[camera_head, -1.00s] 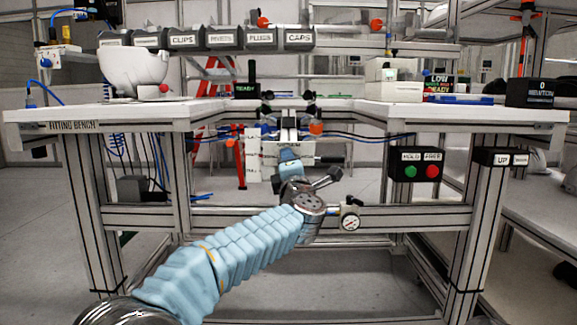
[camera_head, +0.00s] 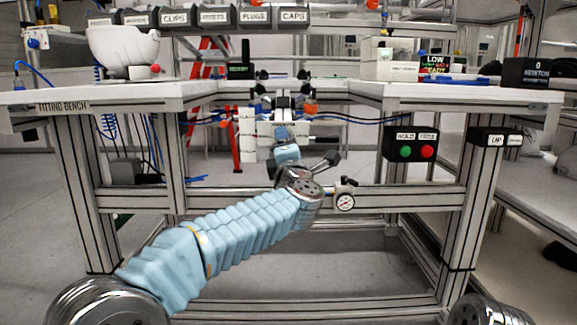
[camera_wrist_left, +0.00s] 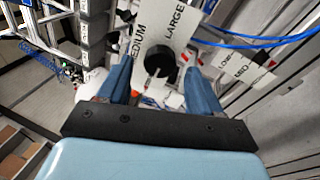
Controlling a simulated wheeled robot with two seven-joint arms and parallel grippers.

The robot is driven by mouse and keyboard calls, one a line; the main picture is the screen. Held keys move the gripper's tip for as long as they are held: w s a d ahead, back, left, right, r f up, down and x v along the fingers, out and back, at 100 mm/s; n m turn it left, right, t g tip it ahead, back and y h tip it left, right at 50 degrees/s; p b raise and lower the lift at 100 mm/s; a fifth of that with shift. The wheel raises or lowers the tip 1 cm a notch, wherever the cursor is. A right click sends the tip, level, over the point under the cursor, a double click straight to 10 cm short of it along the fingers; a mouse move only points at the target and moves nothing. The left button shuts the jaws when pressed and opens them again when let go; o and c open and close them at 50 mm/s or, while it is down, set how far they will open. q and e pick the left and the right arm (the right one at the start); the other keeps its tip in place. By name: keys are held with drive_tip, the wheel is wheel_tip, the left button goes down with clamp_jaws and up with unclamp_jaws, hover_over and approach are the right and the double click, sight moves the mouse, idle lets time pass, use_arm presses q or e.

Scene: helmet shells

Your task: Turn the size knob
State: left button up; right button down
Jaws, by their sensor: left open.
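The size knob (camera_wrist_left: 160,62) is black and round, on a white panel with MEDIUM and LARGE printed around it, in the left wrist view. My left gripper (camera_wrist_left: 158,85) is open, with one blue finger on each side of the knob. I cannot tell whether either finger touches it. In the head view my left gripper (camera_head: 285,135) reaches up in front of the white fixture (camera_head: 262,136) at the middle of the bench, and the knob cannot be made out there. My right gripper is not in view.
The fitting bench (camera_head: 62,106) spans the view. A white helmet shell (camera_head: 122,45) sits on its left. A box with green and red buttons (camera_head: 416,145) and a gauge (camera_head: 344,202) are to the right of my arm. Blue hoses (camera_wrist_left: 255,38) run beside the knob panel.

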use_arm(q)
drive_tip(key=v, duration=1.1)
drive_tip(key=shift+s+f+b, duration=0.2)
drive_tip(key=shift+s+b, duration=0.1)
drive_tip(key=shift+b, duration=0.15)
